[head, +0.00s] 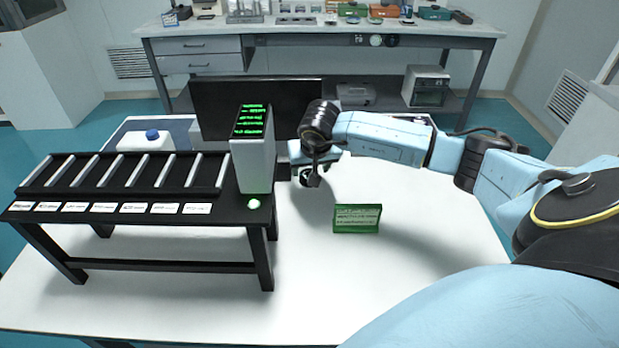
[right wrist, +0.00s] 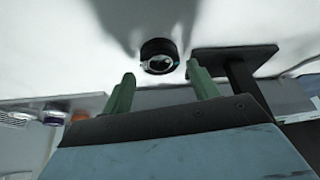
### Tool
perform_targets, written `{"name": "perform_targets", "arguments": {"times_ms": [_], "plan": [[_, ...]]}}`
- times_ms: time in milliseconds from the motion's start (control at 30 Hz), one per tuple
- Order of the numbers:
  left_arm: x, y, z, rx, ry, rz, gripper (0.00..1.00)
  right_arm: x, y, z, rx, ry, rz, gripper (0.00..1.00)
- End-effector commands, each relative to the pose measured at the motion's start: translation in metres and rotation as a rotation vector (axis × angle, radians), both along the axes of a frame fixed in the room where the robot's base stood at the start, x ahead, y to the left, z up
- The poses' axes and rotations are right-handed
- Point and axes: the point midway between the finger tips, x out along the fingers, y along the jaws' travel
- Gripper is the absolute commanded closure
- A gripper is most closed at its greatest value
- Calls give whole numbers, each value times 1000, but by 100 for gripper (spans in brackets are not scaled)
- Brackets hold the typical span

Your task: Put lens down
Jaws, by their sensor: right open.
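The lens (right wrist: 158,56), a short black cylinder with a glassy round face, is on the white table in the right wrist view. It sits just beyond and between the two green fingertips of my right gripper (right wrist: 161,71), with a gap on each side. The gripper is open and does not grip it. In the head view the right gripper (head: 303,171) points down over the table, right of the grey box, with the dark lens (head: 312,179) at its fingers. The arm and hand partly hide that spot. My left gripper is not in view.
A black rack (head: 130,210) with several slots and white labels stands on the left. A grey box (head: 252,160) with a green display is at its right end. A green sign (head: 357,218) stands in front of the gripper. A black monitor (head: 290,98) is behind. The table's right front is clear.

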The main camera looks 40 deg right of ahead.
Motion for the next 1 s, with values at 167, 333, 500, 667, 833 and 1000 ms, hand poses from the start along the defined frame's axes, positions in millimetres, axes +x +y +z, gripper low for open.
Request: {"name": "perform_targets", "arguments": {"times_ms": [167,333,500,667,833,1000], "plan": [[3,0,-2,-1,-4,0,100,7,-3,-23,2,0,-1,40],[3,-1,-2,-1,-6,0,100,9,-4,-27,0,0,0,40],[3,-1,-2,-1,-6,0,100,9,-4,-27,0,0,0,45],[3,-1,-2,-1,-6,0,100,9,-4,-27,0,0,0,66],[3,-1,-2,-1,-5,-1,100,9,-4,-26,0,0,0,79],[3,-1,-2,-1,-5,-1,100,9,-4,-25,0,-1,0,79]]}}
